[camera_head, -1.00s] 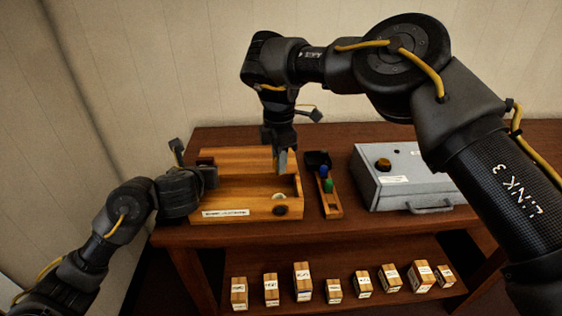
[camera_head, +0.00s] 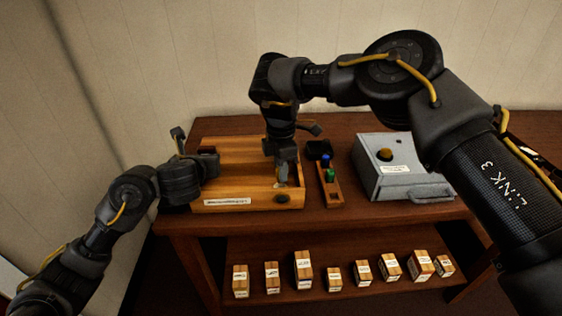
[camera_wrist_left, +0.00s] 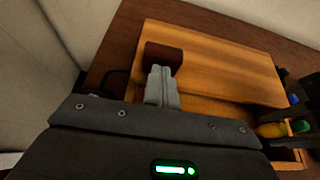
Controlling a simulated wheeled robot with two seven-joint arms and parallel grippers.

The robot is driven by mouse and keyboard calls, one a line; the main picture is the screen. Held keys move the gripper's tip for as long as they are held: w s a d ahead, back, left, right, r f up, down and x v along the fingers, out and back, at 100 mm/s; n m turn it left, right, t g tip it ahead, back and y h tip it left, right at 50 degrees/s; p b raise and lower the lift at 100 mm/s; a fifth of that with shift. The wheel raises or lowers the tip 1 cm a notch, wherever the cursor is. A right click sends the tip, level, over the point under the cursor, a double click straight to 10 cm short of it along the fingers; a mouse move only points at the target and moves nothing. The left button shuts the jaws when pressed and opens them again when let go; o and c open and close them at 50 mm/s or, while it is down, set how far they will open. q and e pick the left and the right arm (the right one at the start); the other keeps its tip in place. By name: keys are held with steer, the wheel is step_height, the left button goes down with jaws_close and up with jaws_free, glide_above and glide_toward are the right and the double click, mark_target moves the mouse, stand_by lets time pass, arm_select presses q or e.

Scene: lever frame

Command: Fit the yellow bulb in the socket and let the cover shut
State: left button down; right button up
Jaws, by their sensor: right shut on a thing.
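A wooden box (camera_head: 213,203) with a flat wooden sliding cover (camera_wrist_left: 215,62) stands on the table, its right part uncovered. My left gripper (camera_wrist_left: 162,70) has its fingers together against the dark red-brown knob (camera_wrist_left: 164,55) at the cover's left end; the knob also shows in the head view (camera_head: 207,150). My right gripper (camera_head: 282,178) points down into the opening at the box's right end. It is shut on the yellow bulb (camera_wrist_left: 270,130), seen at the right of the left wrist view. The socket is hidden behind the right gripper, so I cannot tell whether the bulb touches it.
A narrow wooden rack (camera_head: 334,197) right of the box holds a blue bulb (camera_head: 326,158) and a green bulb (camera_head: 330,175). A grey case (camera_head: 400,182) with a handle stands further right. Several small labelled blocks (camera_head: 303,270) stand on the lower shelf.

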steer(key=shift+f, duration=1.4)
steer(key=o, duration=1)
steer(key=shift+o, duration=0.2)
step_height(320, 180, up, 12)
steer(key=shift+r, duration=0.1)
